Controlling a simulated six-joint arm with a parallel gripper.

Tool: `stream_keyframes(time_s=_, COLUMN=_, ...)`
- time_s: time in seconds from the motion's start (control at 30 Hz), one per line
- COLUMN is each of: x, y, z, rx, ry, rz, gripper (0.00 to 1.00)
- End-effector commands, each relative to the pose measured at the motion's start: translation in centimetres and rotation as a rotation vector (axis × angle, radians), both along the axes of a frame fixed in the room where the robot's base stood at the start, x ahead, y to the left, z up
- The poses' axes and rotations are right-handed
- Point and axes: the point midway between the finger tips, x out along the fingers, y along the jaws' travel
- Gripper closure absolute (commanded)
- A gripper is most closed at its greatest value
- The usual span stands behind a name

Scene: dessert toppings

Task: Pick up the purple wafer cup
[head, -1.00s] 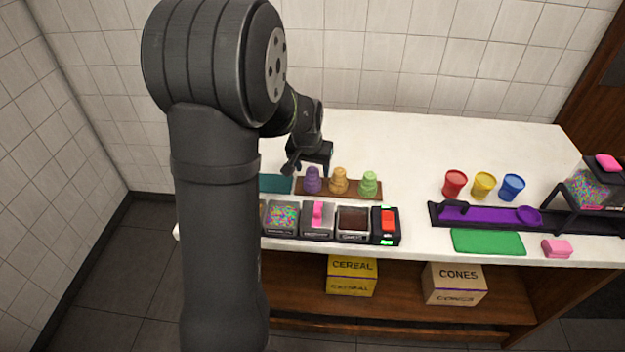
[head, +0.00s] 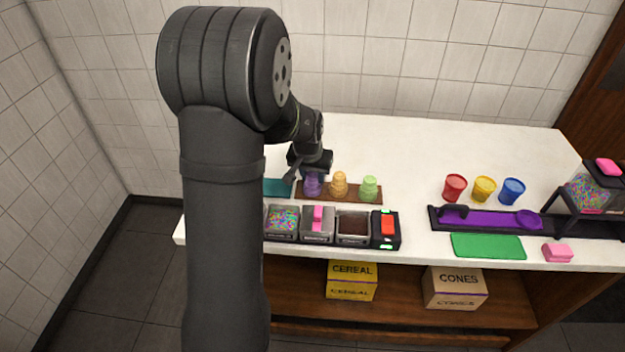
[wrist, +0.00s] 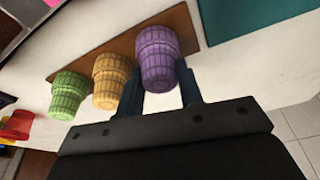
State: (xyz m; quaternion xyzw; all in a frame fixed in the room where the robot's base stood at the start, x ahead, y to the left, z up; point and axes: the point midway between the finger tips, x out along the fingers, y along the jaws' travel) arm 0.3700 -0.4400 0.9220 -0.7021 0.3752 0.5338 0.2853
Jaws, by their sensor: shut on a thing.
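The purple wafer cup (head: 312,187) stands at the left end of a row on a brown wooden board (head: 353,198). My gripper (head: 312,172) is down at it from behind and above, partly hiding its top in the head view. In the wrist view the purple wafer cup (wrist: 160,62) sits between my gripper's two dark fingers (wrist: 160,98), which are shut on its sides. An orange wafer cup (head: 339,184) and a green wafer cup (head: 369,187) stand to its right on the board.
The orange cup stands close beside the purple one. Topping bins (head: 282,222) line the front. A teal mat (head: 278,188) lies left of the board. Red (head: 455,187), yellow (head: 484,188) and blue (head: 512,191) cups stand right. The back of the counter is clear.

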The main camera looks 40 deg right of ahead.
Motion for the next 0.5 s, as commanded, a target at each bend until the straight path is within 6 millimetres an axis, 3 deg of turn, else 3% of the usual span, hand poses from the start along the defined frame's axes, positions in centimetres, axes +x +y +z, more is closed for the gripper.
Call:
stream_keyframes(time_s=0.17, x=0.0, y=0.0, z=0.9, rx=-0.002, ry=-0.001, rz=0.000, gripper=0.79)
stream_keyframes(time_s=0.37, x=0.1, y=-0.1, z=4.3, rx=-0.005, ry=-0.003, rz=0.000, gripper=0.79)
stream_keyframes(time_s=0.5, x=-3.3, y=-0.6, z=6.1, rx=-0.002, ry=-0.002, rz=-0.006, gripper=0.79)
